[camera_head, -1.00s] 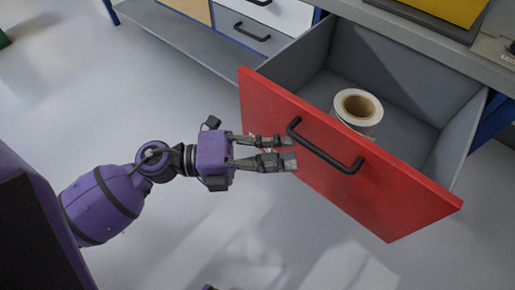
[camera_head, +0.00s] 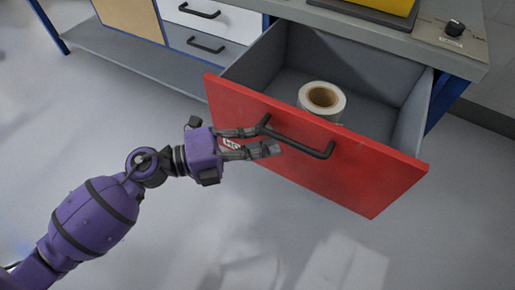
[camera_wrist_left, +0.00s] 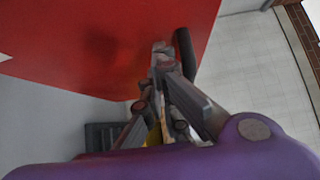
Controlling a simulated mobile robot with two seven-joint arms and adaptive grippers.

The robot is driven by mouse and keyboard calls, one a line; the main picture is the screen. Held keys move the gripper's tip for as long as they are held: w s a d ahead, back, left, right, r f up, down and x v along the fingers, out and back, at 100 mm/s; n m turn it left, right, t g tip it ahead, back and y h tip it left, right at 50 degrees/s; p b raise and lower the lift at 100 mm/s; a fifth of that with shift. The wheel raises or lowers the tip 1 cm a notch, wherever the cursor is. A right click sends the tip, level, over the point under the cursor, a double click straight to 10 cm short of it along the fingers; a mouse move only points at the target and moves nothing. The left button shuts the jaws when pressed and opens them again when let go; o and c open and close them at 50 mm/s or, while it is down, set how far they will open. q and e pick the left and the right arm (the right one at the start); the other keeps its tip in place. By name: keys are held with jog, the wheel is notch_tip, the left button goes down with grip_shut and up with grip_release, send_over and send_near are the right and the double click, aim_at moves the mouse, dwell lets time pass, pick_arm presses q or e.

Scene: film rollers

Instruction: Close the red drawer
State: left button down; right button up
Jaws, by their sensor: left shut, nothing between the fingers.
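The red drawer (camera_head: 350,180) is pulled out, its grey inside open to view in the head view. Its black bar handle (camera_head: 305,143) is on the red front, and shows in the wrist view (camera_wrist_left: 186,52). My left gripper (camera_head: 270,140) is in front of the red front, its fingertips at the left end of the handle. In the wrist view my left fingers (camera_wrist_left: 163,58) come together at the tips beside the handle, with nothing between them. I cannot tell whether they touch the front. My right gripper is not in view.
A white roll with a brown core (camera_head: 322,97) stands inside the drawer. Closed drawers with black handles (camera_head: 205,44) are at the back left. A grey worktop (camera_head: 430,45) with a yellow item (camera_head: 385,5) is above. The floor in front is clear.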

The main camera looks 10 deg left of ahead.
pick_arm(q)
jog(key=w+d+b, duration=0.1)
jog(key=w+d, duration=0.2)
jog(key=w, duration=0.7)
jog(key=w+d+b, duration=0.1)
jog(key=w+d, duration=0.1)
jog(key=w, duration=0.8)
jog(key=w+d+b, duration=0.2)
jog(key=w+d, duration=0.1)
jog(key=w, duration=0.7)
jog(key=shift+d, duration=0.3)
jog(key=shift+w+r, duration=0.1)
jog(key=shift+r, duration=0.05)
